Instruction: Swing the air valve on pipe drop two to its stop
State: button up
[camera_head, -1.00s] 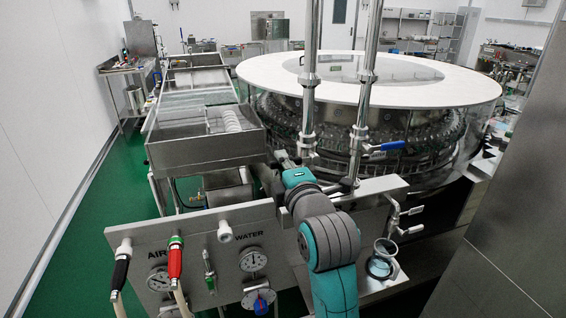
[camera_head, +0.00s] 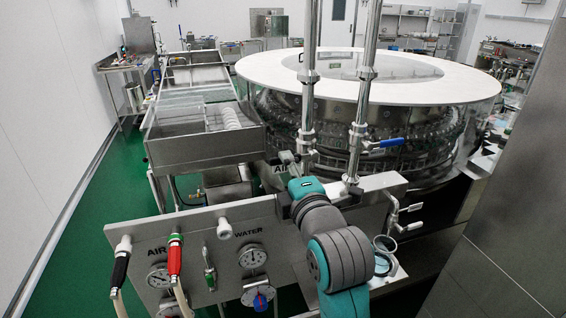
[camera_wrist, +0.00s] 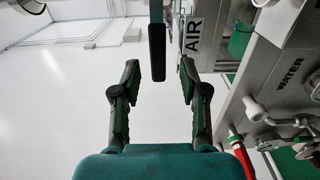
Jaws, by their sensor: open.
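Two steel pipe drops stand side by side in the head view, the left one (camera_head: 308,100) and the right one (camera_head: 364,100). A blue valve lever (camera_head: 388,143) sticks out to the right from the right pipe. My gripper (camera_wrist: 157,78) is open in the wrist view. A straight lever with a dark grip end (camera_wrist: 157,52) lies between and just ahead of the fingertips, with a gap on both sides. Which pipe it belongs to I cannot tell. An AIR plate (camera_wrist: 193,38) is beside the right finger. In the head view my arm hides most of the gripper.
A steel panel (camera_head: 190,228) with gauges, a red-handled hose (camera_head: 175,258) and a black-handled hose (camera_head: 121,262) is at the front left. The large round washer (camera_head: 370,80) stands behind the pipes. A steel cabinet (camera_head: 510,200) bounds the right. Green floor shows at left.

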jog(key=v, duration=0.8)
jog(key=shift+s, duration=0.1)
jog(key=s+d+f+m+h, duration=0.1)
jog(key=s+d+f+m, duration=0.25)
jog(key=f, duration=0.45)
jog(key=s+d+f+m+g+h, duration=0.1)
jog(key=s+d+f+m, duration=0.2)
jog(key=s+f, duration=0.35)
jog(key=s+d+f+m+h, duration=0.1)
jog(key=s+d+f+m, duration=0.25)
jog(key=f, duration=0.65)
jog(key=s+d+f+m+h, duration=0.1)
jog(key=s+m, duration=0.3)
jog(key=s, duration=0.5)
jog(key=s+d+f+m+g, duration=0.1)
jog(key=s+d+f+m, duration=0.1)
jog(key=s, duration=0.7)
jog(key=s+d+f+m+h, duration=0.1)
jog(key=s+d+f+m, duration=0.1)
jog(key=s+m, duration=0.3)
jog(key=s+f, duration=0.1)
jog(key=s, duration=0.3)
jog(key=shift+s+d+f+m+h, duration=0.3)
jog(key=shift+d+m, duration=0.05)
jog(key=shift+m, duration=0.05)
